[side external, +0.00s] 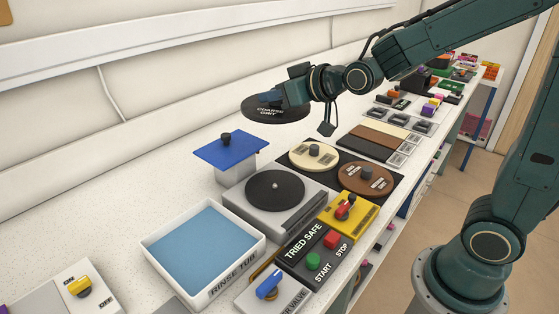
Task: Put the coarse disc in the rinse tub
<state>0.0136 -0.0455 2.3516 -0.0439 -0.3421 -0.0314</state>
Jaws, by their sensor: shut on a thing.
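The coarse disc (262,112), dark grey and lettered "COARSE GRIT", is held in the air in the side external view. My gripper (287,97) is shut on it near its right side; the fingertips are partly hidden. The disc is above and behind the blue-topped stand, clear of the bench. The rinse tub (155,247) is a white open box with blue water-like filling at the front left, labelled "RINSE TUB". It is well forward of the disc.
A blue plate on a stand (231,150) and a grey machine with a dark round plate (275,190) stand between disc and tub. Cream (313,152) and brown (366,178) discs lie on a black mat. Start/stop box (313,252) and blue-handled valve (269,285) are right of the tub.

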